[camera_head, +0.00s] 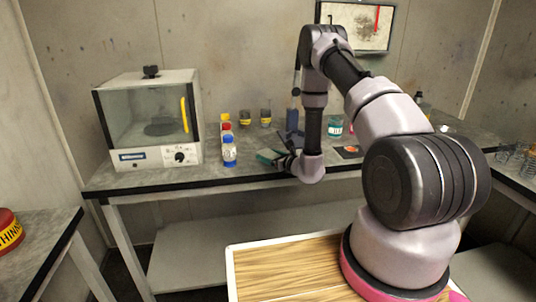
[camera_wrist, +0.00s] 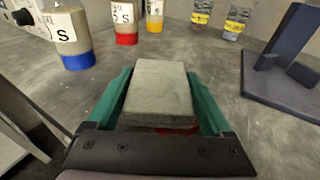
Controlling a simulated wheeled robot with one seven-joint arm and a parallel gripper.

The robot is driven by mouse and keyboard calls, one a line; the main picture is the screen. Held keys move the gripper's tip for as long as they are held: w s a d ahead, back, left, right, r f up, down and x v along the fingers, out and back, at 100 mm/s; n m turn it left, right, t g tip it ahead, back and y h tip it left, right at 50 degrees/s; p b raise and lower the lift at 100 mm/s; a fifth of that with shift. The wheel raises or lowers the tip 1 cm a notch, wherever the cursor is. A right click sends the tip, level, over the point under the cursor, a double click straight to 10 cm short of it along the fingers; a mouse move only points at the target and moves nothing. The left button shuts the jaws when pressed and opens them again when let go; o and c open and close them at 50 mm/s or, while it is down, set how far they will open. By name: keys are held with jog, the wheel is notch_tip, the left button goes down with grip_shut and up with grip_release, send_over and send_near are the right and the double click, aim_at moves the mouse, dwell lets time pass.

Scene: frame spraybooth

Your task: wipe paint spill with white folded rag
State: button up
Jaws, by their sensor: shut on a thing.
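My gripper (camera_wrist: 160,105) is shut on the folded rag (camera_wrist: 160,92), a pale grey-white flat block between its green fingers in the wrist view. The rag is over the grey bench top; I cannot tell if it touches the surface. A little red shows just under the rag's near edge, partly hidden by the gripper. In the head view my gripper (camera_head: 271,157) is low over the front of the bench, and the rag is too small to make out. A dark patch with orange-red (camera_head: 350,151) lies on the bench to the right of the gripper; it may be the paint spill.
A dark stand (camera_wrist: 285,70) is at the right. A glass-fronted cabinet (camera_head: 150,118) stands at the bench's left end.

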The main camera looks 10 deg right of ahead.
jog(key=shift+s+f, duration=0.2)
jog(key=shift+s, duration=2.1)
jog(key=shift+f, duration=0.1)
